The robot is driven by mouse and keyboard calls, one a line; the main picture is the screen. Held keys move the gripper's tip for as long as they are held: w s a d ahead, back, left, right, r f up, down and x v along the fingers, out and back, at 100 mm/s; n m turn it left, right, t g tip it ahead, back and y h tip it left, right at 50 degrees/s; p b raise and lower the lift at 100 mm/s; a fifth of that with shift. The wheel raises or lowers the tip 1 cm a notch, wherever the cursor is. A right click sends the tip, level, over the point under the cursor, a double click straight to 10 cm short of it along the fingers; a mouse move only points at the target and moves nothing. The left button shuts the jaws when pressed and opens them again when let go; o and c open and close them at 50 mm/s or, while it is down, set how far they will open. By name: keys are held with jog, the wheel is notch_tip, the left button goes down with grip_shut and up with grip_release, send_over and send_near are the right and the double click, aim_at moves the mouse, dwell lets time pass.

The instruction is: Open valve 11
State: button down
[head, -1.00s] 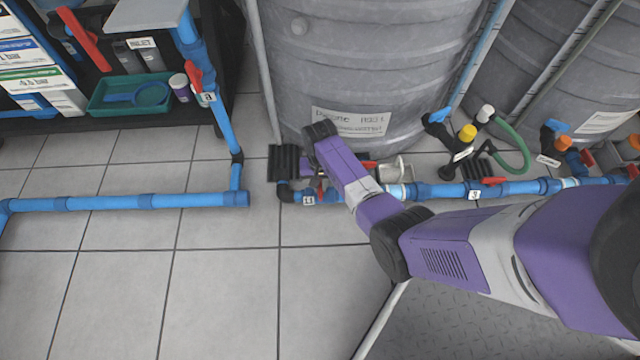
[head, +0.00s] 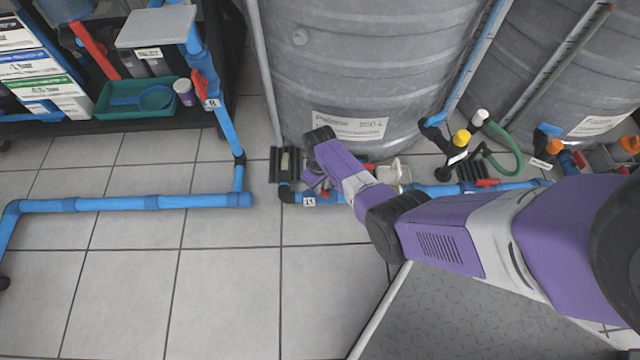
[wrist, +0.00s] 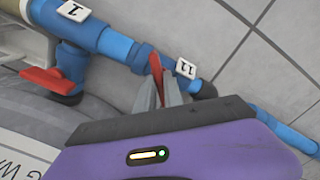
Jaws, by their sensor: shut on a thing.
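Valve 11 sits on the blue floor pipe in front of the grey tank, marked by a white label "11" (head: 309,201) that also shows in the wrist view (wrist: 186,68). Its red handle (wrist: 156,65) stands up between the grey fingertips of my gripper (wrist: 164,88). The fingers are closed around the handle. In the head view my purple gripper (head: 313,180) is low beside the label, largely covered by my arm, so the grip itself is hidden there.
Another red handle (wrist: 48,80) is on the pipe near label "1" (wrist: 74,11). The large grey tank (head: 365,70) stands right behind the pipe. A blue pipe (head: 130,202) crosses the floor at left. Tiled floor in front is clear.

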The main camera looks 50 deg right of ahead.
jog(key=n+p, duration=0.1)
jog(key=n, duration=0.4)
jog(key=shift+n, duration=0.3)
jog(key=shift+n+p, duration=0.4)
jog(key=shift+n, duration=1.7)
jog(key=c, duration=1.5)
grip_release()
jog(key=shift+o, duration=0.2)
jog(key=shift+r, duration=0.1)
notch_tip(320, 180, up, 8)
jog(key=p, duration=0.5)
jog(key=shift+f, duration=0.2)
